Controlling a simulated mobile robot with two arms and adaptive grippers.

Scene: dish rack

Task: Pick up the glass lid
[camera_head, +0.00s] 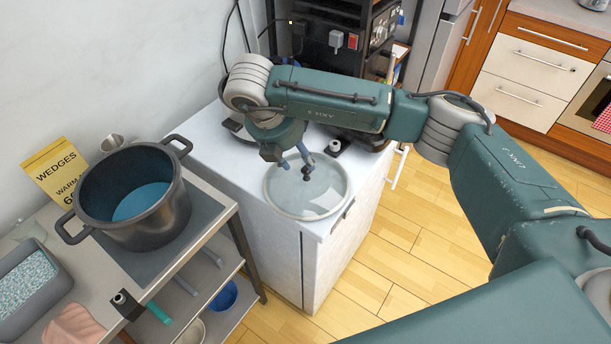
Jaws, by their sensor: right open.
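The glass lid (292,197) is round and clear with a pale rim and a small dark knob at its middle. It lies on the white cabinet top (205,140), near its front edge. My right gripper (298,165) is over the far part of the lid, with its fingers pointing down beside the knob. The fingers are apart, and nothing shows between them. Whether a fingertip touches the knob or the glass, I cannot tell. My right arm comes in from the right and hides part of the cabinet top behind. My left gripper is not in view.
A large dark pot (137,195) with blue inside stands on the left counter. A dark rack with equipment (340,45) stands behind the cabinet. Wooden floor (400,262) is open to the right.

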